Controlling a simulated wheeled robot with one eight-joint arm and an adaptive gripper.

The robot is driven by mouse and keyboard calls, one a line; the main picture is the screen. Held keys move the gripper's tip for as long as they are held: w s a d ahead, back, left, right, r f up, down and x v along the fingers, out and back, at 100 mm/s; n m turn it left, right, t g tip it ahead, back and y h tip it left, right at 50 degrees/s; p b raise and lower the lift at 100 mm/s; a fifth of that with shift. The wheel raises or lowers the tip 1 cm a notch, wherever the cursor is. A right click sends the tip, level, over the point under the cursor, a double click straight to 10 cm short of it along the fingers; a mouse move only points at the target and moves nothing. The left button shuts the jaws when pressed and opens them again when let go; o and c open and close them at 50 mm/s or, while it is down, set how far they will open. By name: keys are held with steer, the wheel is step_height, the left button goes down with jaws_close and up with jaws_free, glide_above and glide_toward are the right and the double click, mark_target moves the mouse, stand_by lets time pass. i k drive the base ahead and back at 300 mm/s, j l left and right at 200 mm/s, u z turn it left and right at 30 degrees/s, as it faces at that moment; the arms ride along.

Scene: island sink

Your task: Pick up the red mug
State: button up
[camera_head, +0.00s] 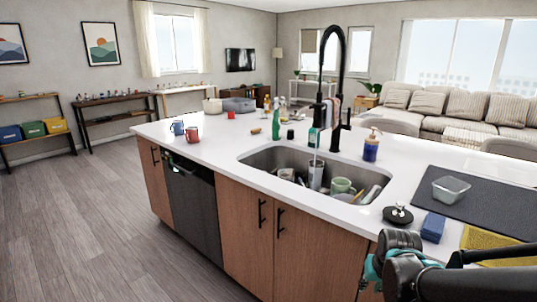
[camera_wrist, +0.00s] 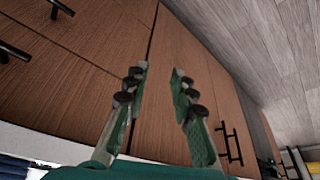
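The red mug (camera_head: 192,134) stands upright on the white island counter (camera_head: 225,150), near its far left end. A blue mug (camera_head: 177,127) stands just left of it. My gripper (camera_wrist: 158,72) shows in the wrist view with its two fingers apart and nothing between them. It faces the brown cabinet doors below the counter. In the head view my arm and a teal part of its end are at the lower right, far from the red mug; the fingertips are not clear there. The red mug does not show in the wrist view.
A sink (camera_head: 330,185) with dishes and a tall black faucet (camera_head: 335,80) lie between my arm and the mugs. A soap bottle (camera_head: 371,146), a blue sponge (camera_head: 433,228) and a glass container (camera_head: 450,189) are nearer. Counter around the mugs is mostly clear.

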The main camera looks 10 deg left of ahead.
mark_target(192, 136)
steer(key=i+j, duration=0.1)
steer(key=j, duration=0.25)
steer(key=i+j+u, duration=0.1)
steer(key=j, duration=0.25)
steer(key=i+j, duration=0.2)
steer(key=j, duration=0.2)
steer(key=i+j, duration=0.1)
steer(key=j, duration=0.25)
steer(key=i+j+u, duration=0.1)
steer(key=j, duration=0.25)
steer(key=i+j, duration=0.2)
steer(key=j+u, duration=0.05)
steer(key=j, duration=0.1)
